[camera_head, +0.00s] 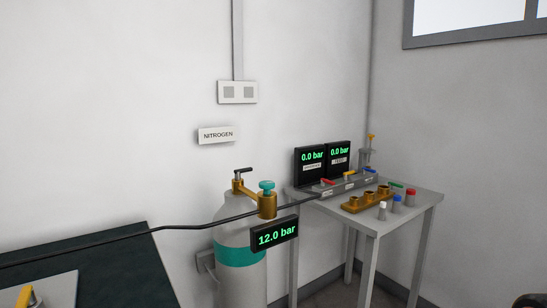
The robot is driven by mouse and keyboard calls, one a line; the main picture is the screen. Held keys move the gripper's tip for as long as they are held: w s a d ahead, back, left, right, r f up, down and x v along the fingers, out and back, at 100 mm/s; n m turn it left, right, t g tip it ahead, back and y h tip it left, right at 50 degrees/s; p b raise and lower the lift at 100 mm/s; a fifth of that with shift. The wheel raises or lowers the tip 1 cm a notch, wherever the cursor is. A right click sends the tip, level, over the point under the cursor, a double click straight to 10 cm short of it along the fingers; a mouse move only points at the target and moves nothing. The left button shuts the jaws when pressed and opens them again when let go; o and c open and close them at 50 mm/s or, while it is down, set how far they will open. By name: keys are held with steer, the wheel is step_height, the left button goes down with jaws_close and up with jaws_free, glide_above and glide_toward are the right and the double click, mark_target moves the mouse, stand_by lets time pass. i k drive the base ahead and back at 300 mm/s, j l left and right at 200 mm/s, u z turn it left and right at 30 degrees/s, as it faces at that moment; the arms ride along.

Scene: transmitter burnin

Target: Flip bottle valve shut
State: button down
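A grey gas bottle (240,290) with a teal band (238,252) stands upright against the wall. On its top sits a brass bottle valve (238,185) with a black lever handle (243,170); the lever lies roughly level and points right. A brass regulator (267,205) with a teal knob (266,186) is attached to the right of the valve. A display (274,234) at the bottle reads 12.0 bar. The wall sign above (217,135) says NITROGEN. My gripper is not in view.
A black hose (190,228) crosses in front of the bottle. A dark bench (110,262) is at the lower left. A grey table (415,205) at the right holds a manifold with coloured levers (350,184), two displays reading 0.0 bar (312,160), a brass block (366,200) and several capped fittings.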

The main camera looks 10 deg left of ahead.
mark_target(237, 172)
steer(key=i+l, duration=0.2)
steer(key=i, duration=0.2)
steer(key=i+l, duration=0.2)
steer(key=i, duration=0.2)
steer(key=i+j, duration=0.2)
steer(key=i, duration=0.15)
steer(key=u, duration=0.05)
